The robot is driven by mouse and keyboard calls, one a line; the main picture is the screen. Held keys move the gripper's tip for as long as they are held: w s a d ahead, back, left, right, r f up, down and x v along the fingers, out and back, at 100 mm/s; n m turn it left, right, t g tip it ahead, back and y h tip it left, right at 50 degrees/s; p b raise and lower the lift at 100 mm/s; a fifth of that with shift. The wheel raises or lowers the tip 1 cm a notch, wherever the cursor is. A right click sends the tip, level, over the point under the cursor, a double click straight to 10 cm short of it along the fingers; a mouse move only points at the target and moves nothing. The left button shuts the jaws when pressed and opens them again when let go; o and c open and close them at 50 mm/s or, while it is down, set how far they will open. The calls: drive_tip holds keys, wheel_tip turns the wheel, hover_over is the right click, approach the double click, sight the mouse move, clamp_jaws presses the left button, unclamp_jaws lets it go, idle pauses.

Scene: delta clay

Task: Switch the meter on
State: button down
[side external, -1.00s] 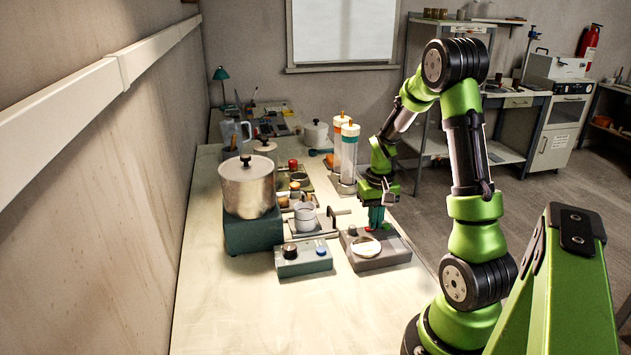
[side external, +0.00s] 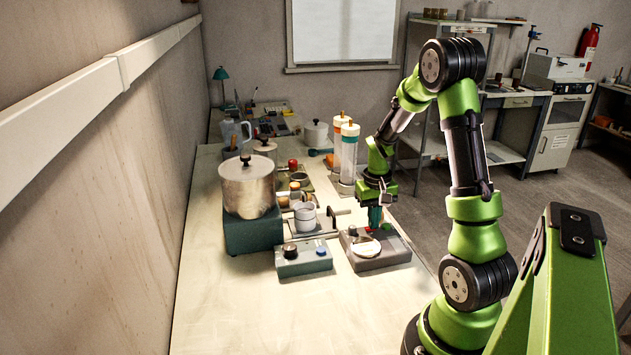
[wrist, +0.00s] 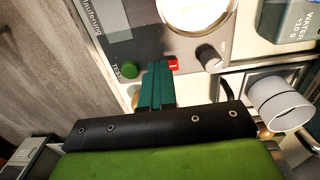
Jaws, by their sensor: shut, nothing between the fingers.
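The meter (side external: 392,254) is a grey box with a round white dial face, on the bench near its right edge. In the wrist view its top panel (wrist: 150,38) shows a green button (wrist: 130,70), a small red switch (wrist: 173,62) and a dark grey knob (wrist: 208,56). My gripper (side external: 375,224) points down at the far side of the meter. Its teal fingers are shut with nothing between them. In the wrist view the fingertips (wrist: 157,68) lie between the green button and the red switch, close to the switch. I cannot tell whether they touch it.
Tall clear cylinders (side external: 349,155) stand beyond my gripper. The front bench is clear.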

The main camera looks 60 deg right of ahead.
drive_tip(key=shift+w+a+f, duration=0.35)
drive_tip(key=shift+a, duration=0.25)
wheel_tip(320, 180, up, 15)
drive_tip(key=s+d, duration=0.1)
drive_tip(key=shift+d+f, duration=0.15)
drive_tip(key=shift+d, duration=0.2)
drive_tip(key=shift+s, duration=0.1)
drive_tip(key=shift+w+a, duration=0.2)
drive_tip(key=shift+a, duration=0.1)
wheel_tip(320, 180, down, 14)
drive_tip(key=shift+r, duration=0.1)
idle(0.4)
